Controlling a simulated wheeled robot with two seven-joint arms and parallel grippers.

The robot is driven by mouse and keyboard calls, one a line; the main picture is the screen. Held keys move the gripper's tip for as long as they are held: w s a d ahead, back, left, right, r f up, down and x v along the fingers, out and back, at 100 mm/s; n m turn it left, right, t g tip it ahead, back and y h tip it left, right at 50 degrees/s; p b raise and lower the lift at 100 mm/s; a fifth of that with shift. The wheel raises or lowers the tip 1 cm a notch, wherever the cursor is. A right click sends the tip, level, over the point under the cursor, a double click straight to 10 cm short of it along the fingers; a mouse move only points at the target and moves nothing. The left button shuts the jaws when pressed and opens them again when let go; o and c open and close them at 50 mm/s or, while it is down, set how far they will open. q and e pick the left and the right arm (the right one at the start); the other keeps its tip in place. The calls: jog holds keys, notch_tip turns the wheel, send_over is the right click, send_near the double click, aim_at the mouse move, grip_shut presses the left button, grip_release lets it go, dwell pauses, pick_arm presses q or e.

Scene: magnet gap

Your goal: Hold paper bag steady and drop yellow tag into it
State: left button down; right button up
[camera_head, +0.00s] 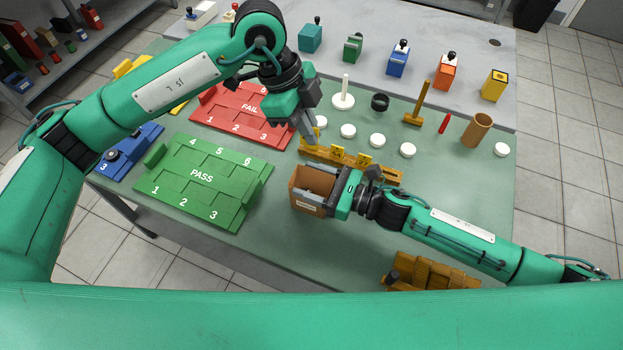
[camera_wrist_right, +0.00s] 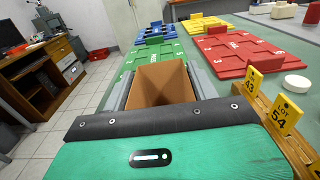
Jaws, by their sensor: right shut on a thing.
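The paper bag (camera_head: 309,204) is a brown, open-topped, box-like bag with a pale label, upright near the table's front. My right gripper (camera_head: 337,196) is shut on its right side. In the right wrist view the bag's open mouth (camera_wrist_right: 160,85) sits between the fingers; its bottom is hidden. Yellow tags stand in a wooden rack (camera_head: 385,174) behind the bag: one tag (camera_head: 365,160) and another (camera_head: 337,153). The wrist view shows tag 43 (camera_wrist_right: 253,80) and tag LOT 54 (camera_wrist_right: 285,113). My left gripper (camera_head: 311,134) points down above the rack's left end; its finger gap is unclear.
The green PASS board (camera_head: 202,181) lies left of the bag, the red FAIL board (camera_head: 240,115) behind it. Several white discs (camera_head: 348,131) lie behind the rack.

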pick_arm(q)
send_over(303, 172)
jog(key=s, duration=0.4)
notch_tip(303, 172, down, 8)
jog(key=shift+d+f, duration=0.15)
jog(key=shift+f, duration=2.75)
jog(key=c, duration=1.5)
grip_release()
jog(key=shift+c, duration=0.2)
jog(key=v, duration=1.2)
